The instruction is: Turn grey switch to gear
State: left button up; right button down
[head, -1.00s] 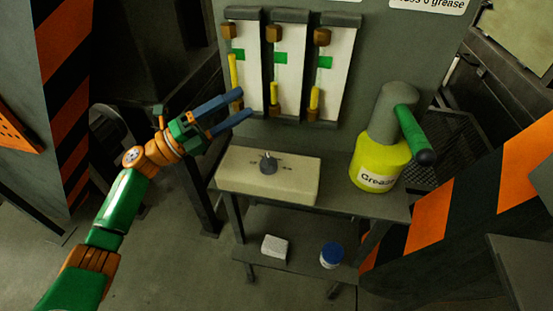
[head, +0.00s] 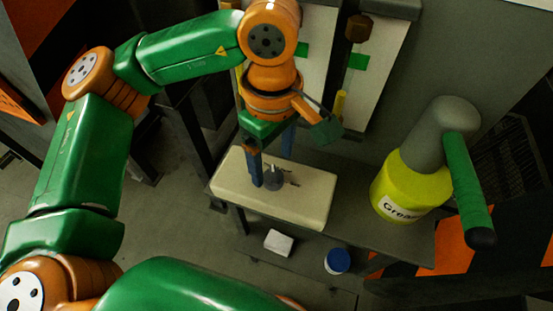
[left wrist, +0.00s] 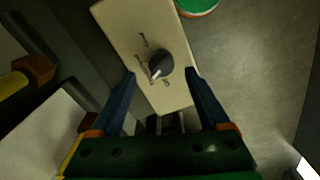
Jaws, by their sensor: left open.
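The grey switch (head: 273,178) is a round dark knob on top of a cream box (head: 310,206) on the shelf. In the left wrist view the knob (left wrist: 160,64) has a light pointer bar and small dark marks around it, too small to read surely. My left gripper (head: 271,172) points down over the box, its two blue fingers apart. In the left wrist view the open fingers (left wrist: 160,70) stand on either side of the knob's position, with a gap to it on both sides. I cannot tell whether the fingertips reach down to its height.
A yellow grease container (head: 402,190) with a green handle stands right of the box. White panels with yellow level bars (head: 340,104) rise behind. A white block (head: 279,242) and a blue-lidded jar (head: 338,261) are on the lower shelf.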

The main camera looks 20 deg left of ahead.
aim_at(273, 173)
pick_arm(q)
jog(key=shift+s+f, duration=0.2)
jog(key=shift+f, duration=0.45)
jog(key=shift+s+f, duration=0.2)
jog(key=shift+f, duration=0.4)
jog(key=shift+w+f, duration=0.15)
jog(key=shift+f, duration=0.25)
jog(key=shift+w+f, duration=0.1)
jog(key=shift+w, duration=0.1)
jog(key=shift+s, duration=0.1)
grip_shut()
pick_arm(e)
jog(key=shift+s+r, duration=0.2)
jog(key=shift+r, duration=0.05)
pick_arm(q)
jog(key=shift+d, duration=0.1)
pick_arm(e)
jog(key=shift+f, duration=0.1)
